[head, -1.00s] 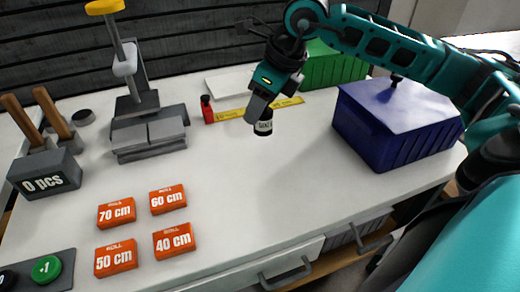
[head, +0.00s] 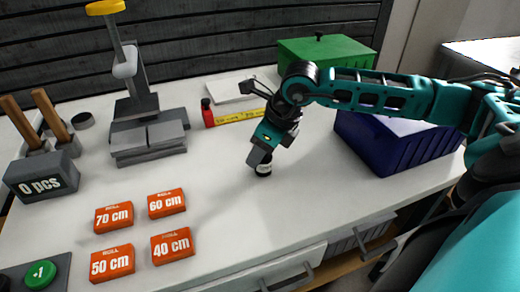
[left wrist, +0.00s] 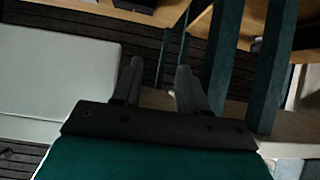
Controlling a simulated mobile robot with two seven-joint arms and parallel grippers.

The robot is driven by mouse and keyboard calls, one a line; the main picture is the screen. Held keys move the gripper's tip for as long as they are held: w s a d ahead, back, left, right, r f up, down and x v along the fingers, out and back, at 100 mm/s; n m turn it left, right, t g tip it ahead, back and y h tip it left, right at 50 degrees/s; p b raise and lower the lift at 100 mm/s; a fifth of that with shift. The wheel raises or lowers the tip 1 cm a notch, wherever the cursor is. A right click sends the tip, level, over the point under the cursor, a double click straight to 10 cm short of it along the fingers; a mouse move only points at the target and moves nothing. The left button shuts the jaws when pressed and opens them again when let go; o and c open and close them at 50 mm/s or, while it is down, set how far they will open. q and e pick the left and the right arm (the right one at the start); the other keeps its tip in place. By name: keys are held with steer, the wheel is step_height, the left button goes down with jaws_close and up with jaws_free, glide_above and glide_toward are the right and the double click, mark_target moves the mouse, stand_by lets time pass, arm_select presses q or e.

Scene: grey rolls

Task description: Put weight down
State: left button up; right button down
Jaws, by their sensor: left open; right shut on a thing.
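My left gripper (left wrist: 155,85) shows only in the left wrist view. It is open and empty, with its two dark fingers apart.
A blue box (head: 385,148) stands right of my right gripper, a green box (head: 325,52) behind. Orange roll blocks (head: 172,246) lie at front left. A grey press (head: 150,140), red bottle (head: 207,113) and yellow ruler (head: 240,115) are farther back. The table (head: 290,215) is clear in front of the weight.

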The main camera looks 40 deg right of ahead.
steer(key=c, duration=1.1)
jaws_free()
steer(key=shift+f, duration=0.2)
steer(key=o, duration=0.5)
steer(key=shift+r, duration=0.1)
